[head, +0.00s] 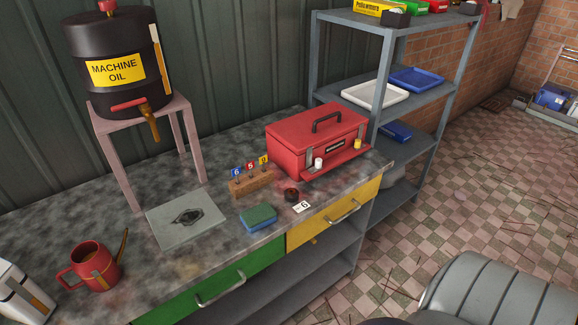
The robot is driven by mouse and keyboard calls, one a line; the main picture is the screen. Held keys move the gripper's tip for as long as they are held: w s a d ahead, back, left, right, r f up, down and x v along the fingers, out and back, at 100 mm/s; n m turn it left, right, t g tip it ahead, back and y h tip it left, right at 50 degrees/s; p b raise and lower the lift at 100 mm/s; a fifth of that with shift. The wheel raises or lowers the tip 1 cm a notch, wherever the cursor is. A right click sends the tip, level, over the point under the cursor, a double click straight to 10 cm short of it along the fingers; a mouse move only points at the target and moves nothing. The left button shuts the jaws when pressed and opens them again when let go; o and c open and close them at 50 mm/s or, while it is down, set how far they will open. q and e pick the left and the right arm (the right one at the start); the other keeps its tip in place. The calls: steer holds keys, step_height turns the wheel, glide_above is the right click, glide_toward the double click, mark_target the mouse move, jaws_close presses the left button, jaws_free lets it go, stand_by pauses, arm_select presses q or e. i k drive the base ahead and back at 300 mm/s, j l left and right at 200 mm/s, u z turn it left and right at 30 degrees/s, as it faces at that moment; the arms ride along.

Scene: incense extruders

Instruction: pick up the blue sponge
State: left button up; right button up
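In the head view the blue sponge (260,225) lies flat on the stained grey worktop, near its front edge. Its upper face is green and its sides are blue. It sits above the join between the green drawer (231,286) and the yellow drawer (325,219). Nothing lies on it and nothing touches it. Neither of my grippers shows in this view.
Around the sponge are a grey plate (165,229), a wooden block with numbered tags (251,183), a small dark round item (291,195) and a white tag (302,207). A red toolbox (305,135) stands behind right. A red oil can (95,267) stands left.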

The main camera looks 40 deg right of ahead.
mark_target(261, 216)
steer(key=z, duration=1)
